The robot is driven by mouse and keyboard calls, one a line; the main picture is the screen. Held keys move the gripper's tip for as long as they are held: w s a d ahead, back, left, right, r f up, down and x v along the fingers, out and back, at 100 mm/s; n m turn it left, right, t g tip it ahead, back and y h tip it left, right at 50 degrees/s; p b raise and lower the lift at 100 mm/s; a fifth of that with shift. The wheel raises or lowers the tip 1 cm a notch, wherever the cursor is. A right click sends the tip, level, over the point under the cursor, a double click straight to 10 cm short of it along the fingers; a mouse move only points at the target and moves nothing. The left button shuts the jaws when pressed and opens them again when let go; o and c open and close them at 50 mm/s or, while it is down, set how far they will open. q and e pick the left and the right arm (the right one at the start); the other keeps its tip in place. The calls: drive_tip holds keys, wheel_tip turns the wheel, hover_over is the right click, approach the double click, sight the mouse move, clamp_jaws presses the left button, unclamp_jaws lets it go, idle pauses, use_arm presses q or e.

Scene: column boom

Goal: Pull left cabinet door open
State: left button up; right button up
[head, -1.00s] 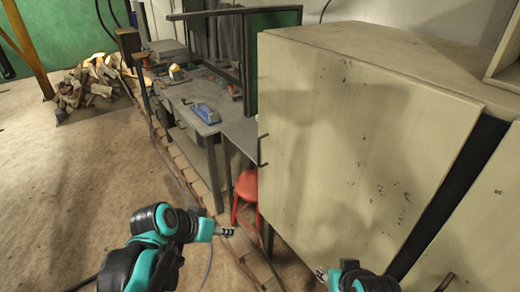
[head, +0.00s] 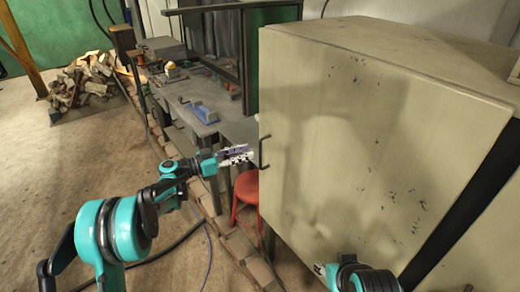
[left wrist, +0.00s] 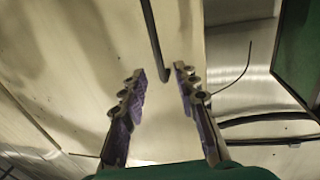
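The left cabinet door (head: 365,140) is a large beige panel with dark scuffs, filling the right half of the head view. Its dark bar handle (head: 262,152) sits near the panel's left edge. My left gripper (head: 248,154) is just left of the handle, fingers pointing at it. In the left wrist view the two fingers (left wrist: 158,82) are spread, and the handle bar (left wrist: 154,40) ends between and beyond their tips, not clasped. My right gripper (head: 320,270) shows only partly at the bottom of the head view, below the door; its fingers are unclear.
A dark gap (head: 470,200) runs along the panel's right side. A red stool (head: 245,190) stands beside the cabinet, below my left gripper. A workbench (head: 185,95) with a blue tool stands behind. Open floor (head: 70,170) lies to the left.

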use_arm(q)
drive_tip(key=b+x, duration=0.1)
drive_tip(key=x, duration=0.5)
drive_tip(key=shift+w+d, duration=0.1)
drive_tip(key=shift+d, duration=0.2)
drive_tip(key=shift+c, duration=0.3)
clamp_jaws()
